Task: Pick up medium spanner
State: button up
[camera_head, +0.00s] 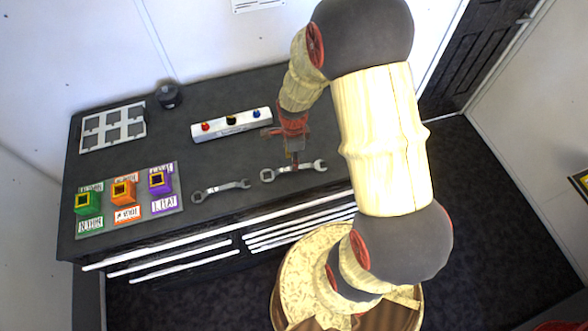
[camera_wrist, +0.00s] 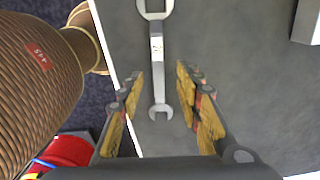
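Two grey metal spanners lie on the dark bench top in the head view. The right, longer spanner (camera_head: 310,166) is under my gripper (camera_head: 294,157); the left, shorter spanner (camera_head: 220,190) lies beside it. I cannot tell by size labels which one is the medium one. In the wrist view, one spanner (camera_wrist: 157,55) runs lengthwise between the fingers of my gripper (camera_wrist: 161,78). The fingers are open, one on each side of its shaft, with visible gaps. Its open jaw end (camera_wrist: 160,111) points towards the gripper base. Fingertip height above the bench is hard to judge.
The bench's front edge is close to the spanners.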

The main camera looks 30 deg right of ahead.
notch_tip(320, 180, down, 4)
jog(key=shift+s+f, duration=0.1)
jog(key=shift+f, duration=0.1)
jog(key=shift+c, duration=0.6)
jog(key=c, duration=0.7)
grip_shut()
